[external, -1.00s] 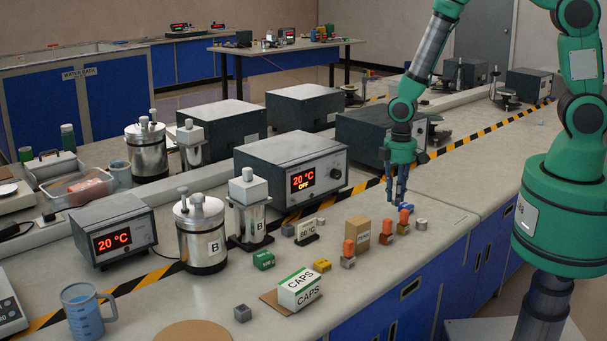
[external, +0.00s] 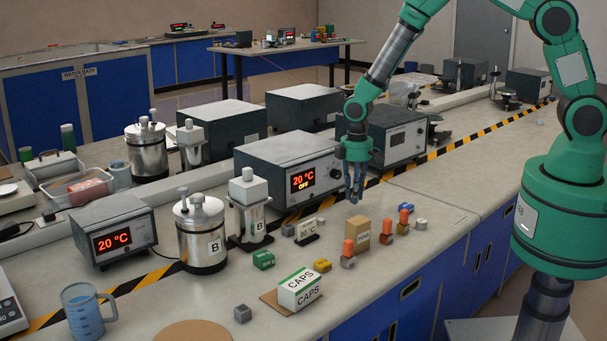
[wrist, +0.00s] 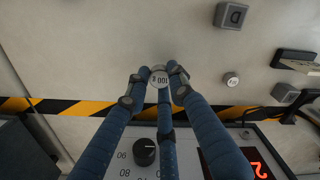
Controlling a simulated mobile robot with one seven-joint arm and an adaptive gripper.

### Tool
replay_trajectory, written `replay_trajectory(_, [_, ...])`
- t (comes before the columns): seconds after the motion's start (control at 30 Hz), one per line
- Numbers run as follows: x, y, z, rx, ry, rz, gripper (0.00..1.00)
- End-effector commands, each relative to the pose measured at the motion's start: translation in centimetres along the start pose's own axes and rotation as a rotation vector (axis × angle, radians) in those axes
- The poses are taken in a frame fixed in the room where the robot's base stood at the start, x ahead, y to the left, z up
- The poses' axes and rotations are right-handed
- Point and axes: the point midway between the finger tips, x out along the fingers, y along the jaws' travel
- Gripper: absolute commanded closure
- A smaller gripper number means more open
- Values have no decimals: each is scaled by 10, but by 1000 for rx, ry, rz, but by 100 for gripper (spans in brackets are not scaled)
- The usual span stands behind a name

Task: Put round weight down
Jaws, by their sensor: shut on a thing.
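My gripper (external: 355,197) is above the bench, in front of the controller reading 20 °C OFF (external: 290,168). In the wrist view its blue fingers (wrist: 159,76) are shut around a small round silver weight (wrist: 160,78) with 100 on its top. The fingers hide the weight in the external view. In the wrist view the weight is near the striped tape (wrist: 70,107), and I cannot tell its exact height above the bench. A second small round weight (wrist: 231,79) stands apart to the right.
A grey block marked D (wrist: 231,15) and another grey block (wrist: 285,93) lie nearby. A cardboard box (external: 358,232) and orange-topped pieces (external: 348,250) stand in front of my gripper. A small sign (external: 308,232) is to its left.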

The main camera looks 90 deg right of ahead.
Motion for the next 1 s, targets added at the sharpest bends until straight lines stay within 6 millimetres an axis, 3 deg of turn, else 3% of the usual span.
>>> replay_trajectory(0.2, [2, 7, -21, 0, 1, 0, 100])
replay_trajectory(0.63, [4, 8, -23, 0, 0, 0, 100])
replay_trajectory(1.0, [36, 8, -23, 0, -1, 0, 100])
